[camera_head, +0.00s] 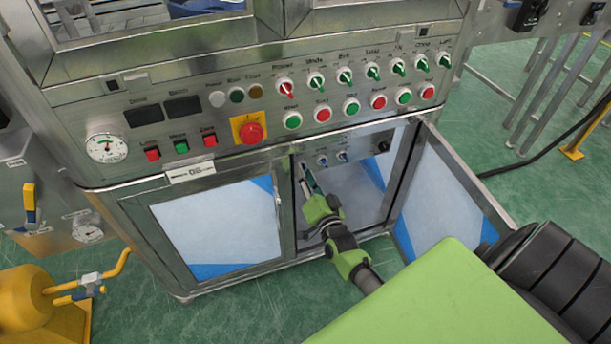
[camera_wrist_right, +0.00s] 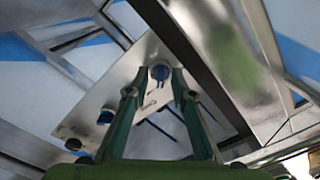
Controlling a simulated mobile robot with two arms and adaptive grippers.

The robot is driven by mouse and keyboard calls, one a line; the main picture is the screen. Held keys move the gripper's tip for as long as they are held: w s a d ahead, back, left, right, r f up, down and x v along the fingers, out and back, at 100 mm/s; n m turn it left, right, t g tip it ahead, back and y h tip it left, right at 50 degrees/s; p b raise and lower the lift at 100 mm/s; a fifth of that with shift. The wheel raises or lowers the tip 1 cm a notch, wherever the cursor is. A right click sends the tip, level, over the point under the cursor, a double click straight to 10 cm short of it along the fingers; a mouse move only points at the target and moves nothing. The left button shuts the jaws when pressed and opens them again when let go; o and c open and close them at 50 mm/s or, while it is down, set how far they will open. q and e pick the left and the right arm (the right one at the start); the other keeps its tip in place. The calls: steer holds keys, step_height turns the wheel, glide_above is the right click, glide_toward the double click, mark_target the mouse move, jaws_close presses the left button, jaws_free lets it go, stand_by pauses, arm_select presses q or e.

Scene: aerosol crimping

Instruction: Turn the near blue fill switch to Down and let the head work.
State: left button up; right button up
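A small metal panel inside the cabinet's open bay carries two blue switches. The left one (camera_head: 322,160) and the right one (camera_head: 342,155) sit side by side in the head view. My right gripper (camera_head: 308,178) reaches into the bay just left of and below them. In the right wrist view my right gripper (camera_wrist_right: 155,84) is open, its two fingers apart. One blue switch (camera_wrist_right: 160,73) shows between the fingertips; contact cannot be told. The other blue switch (camera_wrist_right: 105,117) lies outside the left finger. Switch labels are unreadable. My left gripper is not in view.
A black knob (camera_head: 383,146) sits right of the switches. The opened door (camera_head: 448,200) stands to the right of my right gripper; the closed door (camera_head: 218,225) is at left. Above is the main panel with red and green buttons and a red emergency knob (camera_head: 250,132).

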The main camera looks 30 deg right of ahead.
steer(key=v, duration=1.2)
stand_by(0.4)
